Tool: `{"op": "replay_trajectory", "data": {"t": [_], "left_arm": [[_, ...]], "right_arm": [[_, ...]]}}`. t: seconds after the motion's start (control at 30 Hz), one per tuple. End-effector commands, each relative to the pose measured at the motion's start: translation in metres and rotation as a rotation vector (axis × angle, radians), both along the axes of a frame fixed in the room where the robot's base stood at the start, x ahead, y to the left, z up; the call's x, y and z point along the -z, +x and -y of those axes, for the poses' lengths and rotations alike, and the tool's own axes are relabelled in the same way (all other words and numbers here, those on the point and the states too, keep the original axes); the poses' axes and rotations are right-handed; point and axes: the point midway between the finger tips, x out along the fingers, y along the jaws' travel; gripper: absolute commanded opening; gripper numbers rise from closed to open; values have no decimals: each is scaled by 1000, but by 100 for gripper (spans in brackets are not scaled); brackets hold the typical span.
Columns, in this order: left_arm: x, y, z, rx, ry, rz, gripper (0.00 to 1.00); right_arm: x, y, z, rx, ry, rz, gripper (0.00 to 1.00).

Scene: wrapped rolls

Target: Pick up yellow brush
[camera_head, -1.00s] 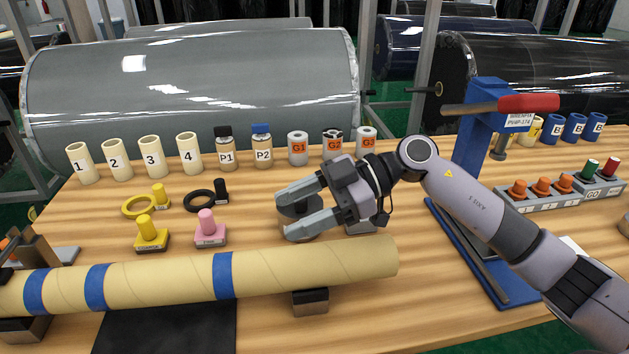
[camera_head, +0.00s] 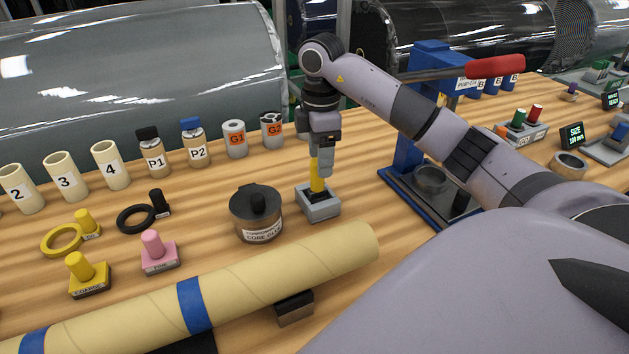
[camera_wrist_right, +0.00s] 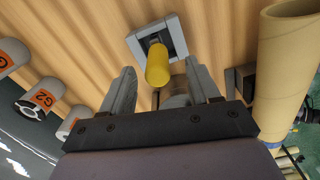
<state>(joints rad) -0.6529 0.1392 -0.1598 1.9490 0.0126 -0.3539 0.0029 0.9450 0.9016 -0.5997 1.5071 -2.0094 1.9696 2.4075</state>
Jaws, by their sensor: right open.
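The yellow brush (camera_head: 317,176) stands upright in a small grey holder (camera_head: 319,207) on the wooden table, right of the lidded pot. In the right wrist view, the yellow brush handle (camera_wrist_right: 158,65) points toward me, with its square grey holder (camera_wrist_right: 178,36) behind it. My right gripper (camera_head: 322,160) points down over the brush, its fingers beside the handle's upper part. In the right wrist view, the open fingers (camera_wrist_right: 160,78) lie either side of the handle with gaps. My left gripper is not in view.
A lidded pot (camera_head: 257,222) stands left of the holder. A long tan roll tube (camera_head: 250,284) lies in front. A blue press (camera_head: 408,150) stands to the right. Numbered cups, bottles and G-labelled rolls (camera_head: 235,139) line the back.

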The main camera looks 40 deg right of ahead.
Motion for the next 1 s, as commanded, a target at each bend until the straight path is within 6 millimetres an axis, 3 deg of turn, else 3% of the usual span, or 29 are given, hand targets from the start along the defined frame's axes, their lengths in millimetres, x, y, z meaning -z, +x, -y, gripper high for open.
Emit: {"op": "replay_trajectory", "data": {"t": [0.4, 0.67, 0.73, 0.87, 1.0], "left_arm": [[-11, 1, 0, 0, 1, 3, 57], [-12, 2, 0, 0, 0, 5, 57], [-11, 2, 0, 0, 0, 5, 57], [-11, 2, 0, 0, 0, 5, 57], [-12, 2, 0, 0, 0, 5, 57]], "right_arm": [[53, 5, -3, -4, 3, -1, 61], [57, 5, -4, -4, 3, 2, 61], [57, 5, -4, -4, 3, 2, 45], [57, 5, -4, -4, 3, 2, 2], [57, 5, -3, -4, 3, 2, 0]]}}
